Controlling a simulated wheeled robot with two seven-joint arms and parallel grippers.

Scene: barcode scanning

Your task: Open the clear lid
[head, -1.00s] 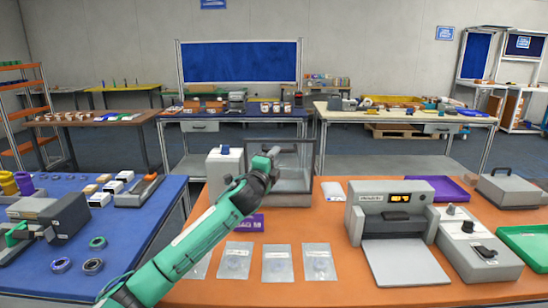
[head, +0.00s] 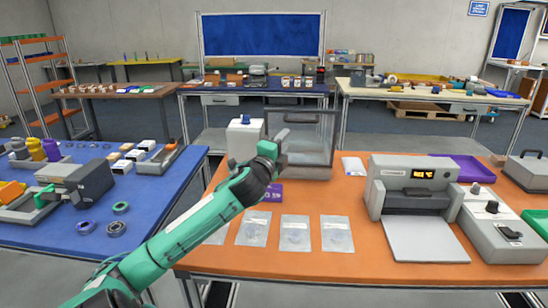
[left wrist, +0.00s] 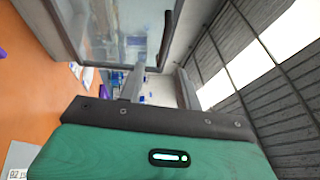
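The clear box (head: 303,158) stands at the back of the orange table in the head view, with a dark handle (head: 300,117) near its top. In the left wrist view, the clear panel (left wrist: 105,28) fills the upper left, with the dark handle (left wrist: 167,38) at its right edge. My left gripper (head: 281,136) is in front of the box's upper left side. In the left wrist view its grey fingers (left wrist: 159,86) are apart, with nothing held between them. The handle shows beyond the fingertips; whether they touch it is unclear. My right gripper is not in view.
A white container (head: 244,138) with a blue top stands just left of the box. Several clear bags (head: 295,232) lie in front. A grey machine with a display (head: 410,190) and a purple tray (head: 470,168) stand to the right. A blue table (head: 60,232) is at left.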

